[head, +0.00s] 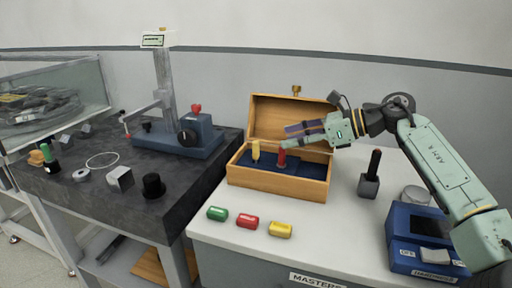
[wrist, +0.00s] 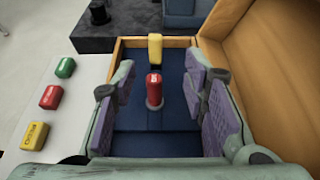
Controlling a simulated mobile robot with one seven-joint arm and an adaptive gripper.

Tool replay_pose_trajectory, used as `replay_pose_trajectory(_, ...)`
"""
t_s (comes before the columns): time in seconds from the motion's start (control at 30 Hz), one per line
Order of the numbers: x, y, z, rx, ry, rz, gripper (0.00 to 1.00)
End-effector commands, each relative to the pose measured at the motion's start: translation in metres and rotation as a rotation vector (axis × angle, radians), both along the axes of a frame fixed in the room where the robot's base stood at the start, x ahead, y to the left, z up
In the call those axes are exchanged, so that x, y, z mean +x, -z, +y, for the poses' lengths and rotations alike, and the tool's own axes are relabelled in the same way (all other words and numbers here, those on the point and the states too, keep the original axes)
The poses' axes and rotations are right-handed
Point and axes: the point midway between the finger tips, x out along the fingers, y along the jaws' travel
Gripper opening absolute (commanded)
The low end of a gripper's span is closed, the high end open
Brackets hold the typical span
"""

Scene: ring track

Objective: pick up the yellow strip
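A short yellow piece (head: 255,149) stands upright in the blue-lined wooden box; it shows ahead of the fingers in the wrist view (wrist: 155,47). A yellow block (head: 280,230) lies on the white table in front of the box, nearest of a row, and shows at lower left in the wrist view (wrist: 33,135). My gripper (head: 290,138) is over the box, open and empty, its purple pads apart (wrist: 163,82). An upright red piece (wrist: 154,90) shows in the gap between the fingers, its depth unclear; the gripper touches nothing visibly.
The box's raised lid (head: 290,115) stands close behind my gripper, on the right in the wrist view. Green (head: 217,214) and red (head: 247,221) blocks lie beside the yellow block. A black-handled tool (head: 370,178) and a blue switch box (head: 420,240) stand right.

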Motion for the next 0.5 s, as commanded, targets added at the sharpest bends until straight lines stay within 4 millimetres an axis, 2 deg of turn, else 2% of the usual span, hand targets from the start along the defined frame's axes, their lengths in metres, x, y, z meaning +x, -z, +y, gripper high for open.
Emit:
replay_pose_trajectory(0.1,0.005,0.005,0.016,0.000,-0.002,0.001,0.40)
replay_pose_trajectory(0.37,0.009,0.011,0.037,0.000,-0.002,0.001,0.40)
replay_pose_trajectory(0.5,0.012,0.016,0.059,0.001,-0.003,0.002,0.40)
